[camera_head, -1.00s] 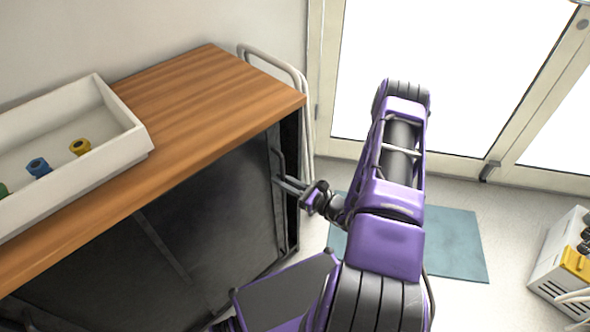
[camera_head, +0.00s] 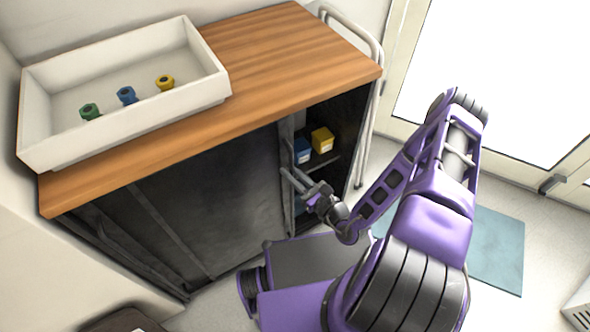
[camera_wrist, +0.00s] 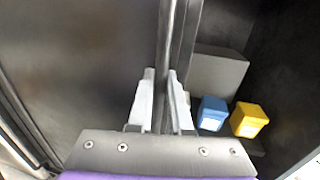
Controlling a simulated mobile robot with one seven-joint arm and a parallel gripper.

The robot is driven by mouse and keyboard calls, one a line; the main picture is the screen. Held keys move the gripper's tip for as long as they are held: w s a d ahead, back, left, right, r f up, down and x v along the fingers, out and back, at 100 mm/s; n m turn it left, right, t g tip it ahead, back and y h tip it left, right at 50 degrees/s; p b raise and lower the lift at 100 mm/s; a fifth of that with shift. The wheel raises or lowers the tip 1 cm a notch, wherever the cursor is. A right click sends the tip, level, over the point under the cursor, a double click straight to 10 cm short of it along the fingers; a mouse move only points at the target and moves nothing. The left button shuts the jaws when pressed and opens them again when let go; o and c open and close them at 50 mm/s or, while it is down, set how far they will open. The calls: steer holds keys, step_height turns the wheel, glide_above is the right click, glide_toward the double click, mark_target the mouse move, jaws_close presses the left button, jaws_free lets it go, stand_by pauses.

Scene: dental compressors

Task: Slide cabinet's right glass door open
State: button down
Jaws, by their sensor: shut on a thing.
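The cabinet (camera_head: 62,199) has a wooden top and dark sliding doors. Its right glass door (camera_head: 235,175) stands partly slid to the left, so the right end of the cabinet is open. My gripper (camera_head: 295,180) is at the right edge of this door. In the wrist view my gripper (camera_wrist: 160,98) has its two pale fingers on either side of the door's vertical handle bar (camera_wrist: 168,50), shut on it. The door panel (camera_wrist: 85,60) fills the left of the wrist view.
Inside the opening, a blue box (camera_head: 302,150) and a yellow box (camera_head: 322,139) stand on a shelf. A white tray (camera_head: 48,155) with green, blue and yellow fittings sits on the cabinet top. A pale metal rail (camera_head: 372,60) stands behind the right end. A blue-green mat (camera_head: 500,250) lies on the floor.

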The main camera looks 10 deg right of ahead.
steer(key=c, duration=1.1)
jaws_free()
steer(key=shift+s, duration=0.1)
steer(key=v, duration=1.7)
steer(key=shift+s+d+p, duration=0.1)
steer(key=shift+d+p, duration=0.1)
steer(key=shift+p, duration=0.1)
